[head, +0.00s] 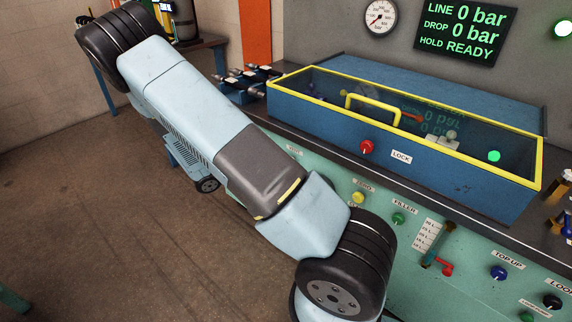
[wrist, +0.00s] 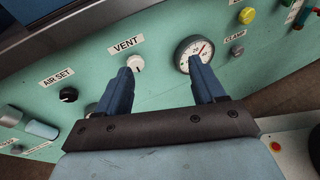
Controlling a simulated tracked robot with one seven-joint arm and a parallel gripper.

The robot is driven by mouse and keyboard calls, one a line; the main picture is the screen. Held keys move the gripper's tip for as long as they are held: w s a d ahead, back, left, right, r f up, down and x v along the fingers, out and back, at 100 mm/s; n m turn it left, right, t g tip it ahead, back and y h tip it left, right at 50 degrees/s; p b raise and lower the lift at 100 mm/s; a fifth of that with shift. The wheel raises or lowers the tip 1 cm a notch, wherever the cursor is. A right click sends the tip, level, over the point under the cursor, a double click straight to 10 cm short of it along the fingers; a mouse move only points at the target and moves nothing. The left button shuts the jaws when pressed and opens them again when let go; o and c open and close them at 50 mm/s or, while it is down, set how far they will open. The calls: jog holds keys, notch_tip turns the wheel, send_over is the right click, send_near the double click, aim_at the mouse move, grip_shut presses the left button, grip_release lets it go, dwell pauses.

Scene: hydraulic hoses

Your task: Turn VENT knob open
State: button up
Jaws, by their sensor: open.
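The VENT knob (wrist: 136,62) is a small white round knob on the green panel, under the VENT label (wrist: 125,44), in the wrist view. My gripper (wrist: 160,68) has its two blue fingers spread wide with nothing between them. The left fingertip is at the lower left edge of the knob in the picture and overlaps it slightly; I cannot tell whether they touch. The right fingertip is in front of the lower part of a dial gauge (wrist: 188,48). In the head view, my arm hides the gripper and I cannot make out the VENT knob.
A black AIR SET knob (wrist: 68,95) is left of VENT, and a CLAMP knob (wrist: 238,51) and yellow knob (wrist: 246,15) are to the right. A yellow-edged blue case (head: 440,178) with a red LOCK knob (head: 367,147) stands above the panel. The display (head: 466,32) reads LINE 0 bar, HOLD READY.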

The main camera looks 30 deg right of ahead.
notch_tip(320, 180, down, 9)
jog(key=w+n+t+h, duration=0.2)
jog(key=w+n+t, duration=0.1)
jog(key=n+t, duration=0.3)
jog(key=w+d, duration=0.2)
jog(key=d, duration=0.4)
jog(key=w+d+n, duration=0.1)
jog(key=w+d, duration=0.1)
jog(key=d, duration=0.4)
jog(key=shift+w+d+g, duration=0.25)
jog(key=shift+d+g, duration=0.05)
jog(key=shift+d, duration=0.05)
jog(key=shift+c, duration=0.2)
jog(key=c, duration=1)
